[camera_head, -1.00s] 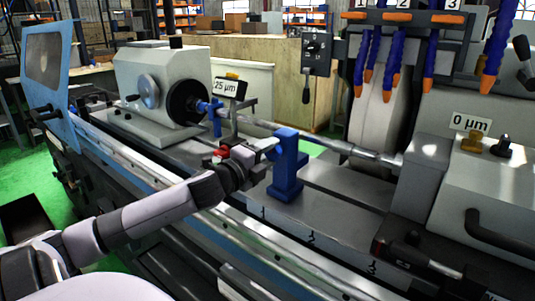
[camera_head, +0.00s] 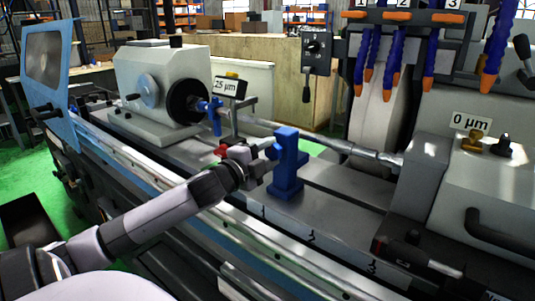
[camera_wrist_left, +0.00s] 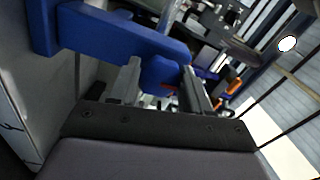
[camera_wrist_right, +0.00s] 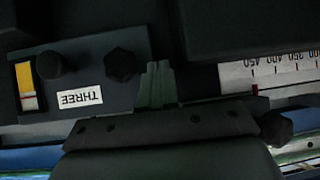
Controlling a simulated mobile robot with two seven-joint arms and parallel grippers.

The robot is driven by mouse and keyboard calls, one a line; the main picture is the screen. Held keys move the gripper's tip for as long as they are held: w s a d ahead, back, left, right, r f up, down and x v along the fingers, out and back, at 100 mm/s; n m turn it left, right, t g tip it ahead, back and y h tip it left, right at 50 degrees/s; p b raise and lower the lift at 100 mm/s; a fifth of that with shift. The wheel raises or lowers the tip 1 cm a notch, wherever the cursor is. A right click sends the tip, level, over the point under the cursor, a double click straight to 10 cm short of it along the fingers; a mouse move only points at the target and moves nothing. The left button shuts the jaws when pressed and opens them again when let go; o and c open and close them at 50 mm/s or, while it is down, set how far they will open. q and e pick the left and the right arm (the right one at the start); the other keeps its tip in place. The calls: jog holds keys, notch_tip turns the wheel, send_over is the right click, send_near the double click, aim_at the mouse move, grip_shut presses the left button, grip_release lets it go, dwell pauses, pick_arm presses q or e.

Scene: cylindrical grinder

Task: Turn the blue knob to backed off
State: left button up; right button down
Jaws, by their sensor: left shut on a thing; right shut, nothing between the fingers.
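The blue knob (camera_head: 273,151) sticks out of the left side of the blue steady rest (camera_head: 289,178) on the grinder bed. My left gripper (camera_head: 265,165) is at the knob, reaching in from the left. In the left wrist view, the knob (camera_wrist_left: 160,74) sits between the two fingers, and the gripper is shut on it. The blue rest's arm (camera_wrist_left: 118,33) passes just beyond the fingers.
A long shiny workpiece (camera_head: 340,146) runs behind the blue rest. A gauge marked 25 µm (camera_head: 226,87) stands at the left, and a 0 µm sign (camera_head: 471,123) at the right. Blue hoses (camera_head: 375,55) hang above. A scale (camera_wrist_right: 275,75) lies right of the right fingers.

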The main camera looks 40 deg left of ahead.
pick_arm(q)
jog(key=o, duration=1.1)
jog(key=shift+s, duration=0.1)
jog(key=shift+s+d+b, duration=0.2)
jog(key=shift+s, duration=1.55)
jog(key=shift+s+d+b, duration=0.2)
jog(key=shift+s, duration=1.5)
